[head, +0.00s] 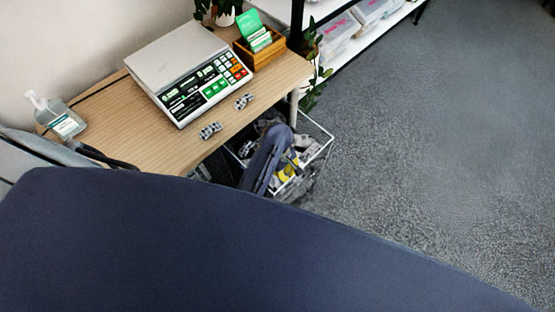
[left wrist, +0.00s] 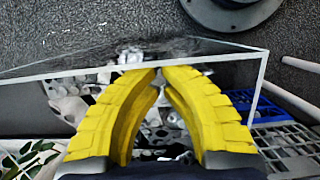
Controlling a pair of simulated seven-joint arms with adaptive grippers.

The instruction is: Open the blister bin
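The blister bin is a clear box with white edges beside the table's front right corner in the head view (head: 331,141). Its white rim also crosses the left wrist view (left wrist: 60,74). Silvery and dark packs show inside it. My left gripper (head: 288,171) is at the bin in the head view, partly hidden by its own arm. In the left wrist view its yellow fingers (left wrist: 160,72) bow inward and their tips meet at the rim. I cannot tell whether they touch the rim or whether the lid is raised. My right gripper is not in view.
The wooden table (head: 180,150) bears a scale (head: 195,75), two blister packs (head: 210,130), a sanitizer bottle (head: 57,116) and a wooden card box (head: 260,48). A white shelf (head: 365,35) stands behind. Grey floor is free at right.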

